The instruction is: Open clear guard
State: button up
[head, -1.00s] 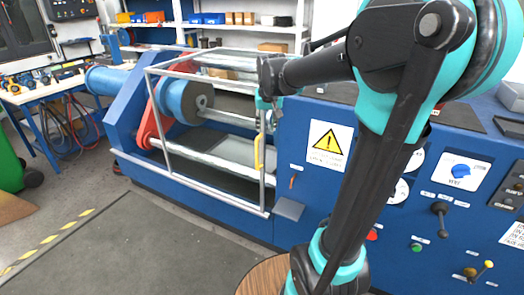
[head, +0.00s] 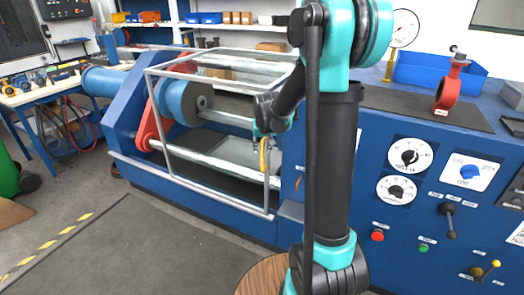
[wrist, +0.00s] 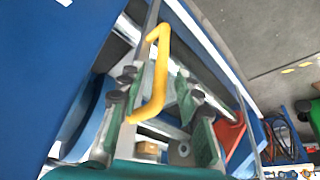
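The clear guard (head: 156,120) is a see-through box with a grey metal frame over the blue machine's rollers. It appears closed in the head view. Its yellow handle (head: 264,155) is upright on the right front post. My gripper (head: 262,138) is at the upper part of this handle, partly hidden by my arm. In the wrist view the yellow handle (wrist: 160,75) runs between the green-padded fingers of my gripper (wrist: 157,88). The fingers are apart, with visible gaps to the handle on both sides.
The blue machine's control panel (head: 430,215) with dials, knobs and levers is right of my arm. A red valve (head: 447,90) and a blue bin (head: 430,72) stand on top. The floor (head: 150,240) before the guard is clear.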

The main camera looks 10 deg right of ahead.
jog(key=shift+x, duration=0.95)
jog(key=shift+c, duration=0.4)
grip_shut()
